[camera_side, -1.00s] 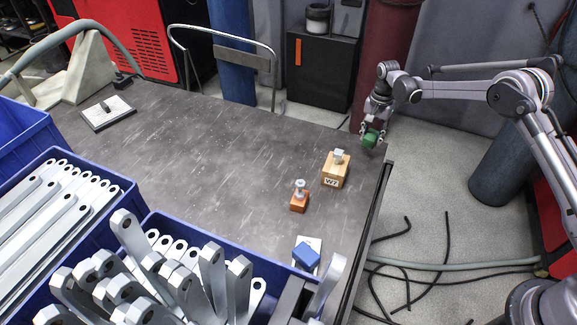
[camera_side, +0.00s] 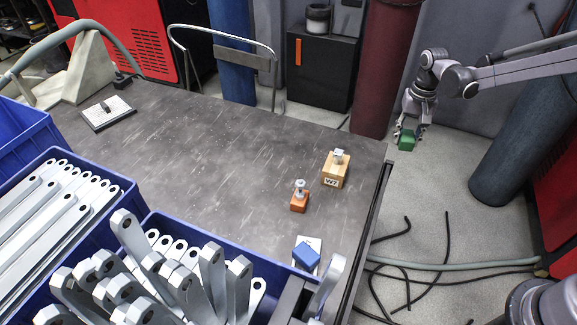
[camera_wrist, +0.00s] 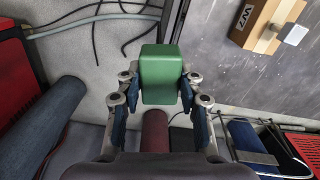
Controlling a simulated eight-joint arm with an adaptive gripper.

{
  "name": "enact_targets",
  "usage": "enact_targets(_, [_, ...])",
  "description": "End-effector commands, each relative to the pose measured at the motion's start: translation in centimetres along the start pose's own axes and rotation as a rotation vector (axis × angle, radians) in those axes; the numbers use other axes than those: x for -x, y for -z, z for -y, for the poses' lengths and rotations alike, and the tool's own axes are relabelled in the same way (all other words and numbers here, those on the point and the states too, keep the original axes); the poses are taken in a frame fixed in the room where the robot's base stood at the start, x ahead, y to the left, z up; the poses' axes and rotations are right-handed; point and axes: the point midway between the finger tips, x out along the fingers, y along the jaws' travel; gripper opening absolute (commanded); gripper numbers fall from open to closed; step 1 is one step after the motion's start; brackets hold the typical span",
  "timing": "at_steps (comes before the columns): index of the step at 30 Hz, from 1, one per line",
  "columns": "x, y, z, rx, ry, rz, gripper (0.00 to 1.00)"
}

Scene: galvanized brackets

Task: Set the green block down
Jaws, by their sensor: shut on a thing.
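The green block (camera_side: 406,141) is held in my gripper (camera_side: 413,130), which is shut on it. In the side view the block shows past the table's right edge, with floor behind it. In the wrist view the green block (camera_wrist: 161,74) sits between the two fingers of my gripper (camera_wrist: 160,95), and its top and one side face show. The dark worktable (camera_side: 200,165) lies to the left of the block in the side view.
A wooden block marked W7 (camera_side: 333,173), an orange weight-like block (camera_side: 299,200) and a blue block (camera_side: 306,256) stand on the table's right part. Blue crates of brackets (camera_side: 150,215) fill the front left. The table's middle is bare. Cables (camera_side: 400,262) lie on the floor.

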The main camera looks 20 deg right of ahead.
Motion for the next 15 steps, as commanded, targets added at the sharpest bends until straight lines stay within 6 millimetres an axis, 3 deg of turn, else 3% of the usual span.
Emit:
enact_targets(3, [0.8,-4.3,0.4,0.165,0.0,0.0,0.0])
enact_targets(9, [1.6,-10.3,0.2,0.408,0.0,0.0,0.0])
enact_targets(15, [1.7,-13.8,-0.3,0.549,0.0,0.0,0.0])
